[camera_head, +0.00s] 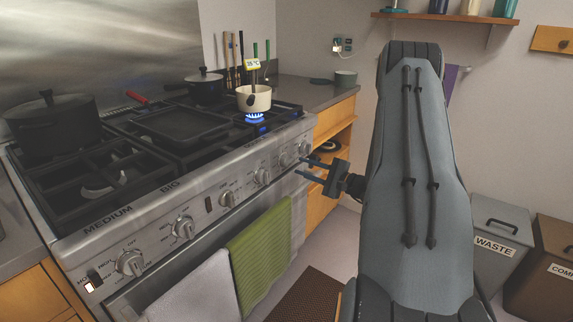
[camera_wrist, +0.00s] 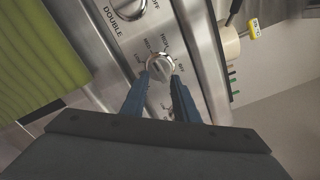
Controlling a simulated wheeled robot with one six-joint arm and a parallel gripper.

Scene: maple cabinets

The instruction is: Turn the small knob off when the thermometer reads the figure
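My gripper also shows in the head view (camera_head: 305,168).
Other knobs (camera_head: 183,228) line the stove front. Black pots (camera_head: 52,117) and a square pan (camera_head: 172,124) stand on the stove. A green towel (camera_head: 260,250) and a white towel hang below. Waste bins (camera_head: 500,250) stand at the right.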

